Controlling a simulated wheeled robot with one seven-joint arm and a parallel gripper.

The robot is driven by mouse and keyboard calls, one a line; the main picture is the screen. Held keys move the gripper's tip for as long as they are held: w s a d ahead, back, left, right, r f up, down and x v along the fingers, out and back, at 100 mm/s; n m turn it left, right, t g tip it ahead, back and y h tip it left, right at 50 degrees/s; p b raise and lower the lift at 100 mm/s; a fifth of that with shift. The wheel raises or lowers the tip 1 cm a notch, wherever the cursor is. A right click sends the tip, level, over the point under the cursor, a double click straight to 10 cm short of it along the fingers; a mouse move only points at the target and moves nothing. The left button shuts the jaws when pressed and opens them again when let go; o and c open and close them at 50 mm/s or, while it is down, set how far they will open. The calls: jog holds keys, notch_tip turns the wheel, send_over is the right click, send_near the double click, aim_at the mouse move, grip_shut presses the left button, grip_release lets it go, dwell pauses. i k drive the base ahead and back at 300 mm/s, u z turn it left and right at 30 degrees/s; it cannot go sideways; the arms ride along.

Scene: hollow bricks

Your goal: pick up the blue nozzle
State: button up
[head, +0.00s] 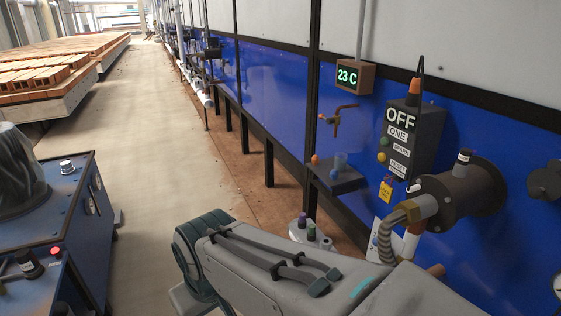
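A small blue, cup-like piece (340,161), which looks like the blue nozzle, stands upright on a small dark shelf (340,182) fixed to the blue wall. An orange piece (315,160) stands on the same shelf, to its left. My arm (290,260) fills the bottom middle of the head view, below and in front of the shelf. My gripper's fingers do not show, so I cannot see whether it is open or holds anything.
A control box (412,140) marked OFF and a pipe fitting (462,192) with a hose stick out right of the shelf. A grey holder (312,240) with purple and green tops stands behind my arm. A blue machine (75,215) stands left; the aisle floor (150,130) is clear.

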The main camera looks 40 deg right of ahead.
aim_at(334, 174)
jog(key=z, duration=0.4)
jog(key=i, duration=1.35)
jog(key=z, duration=1.75)
jog(key=i, duration=0.8)
jog(key=z, duration=0.65)
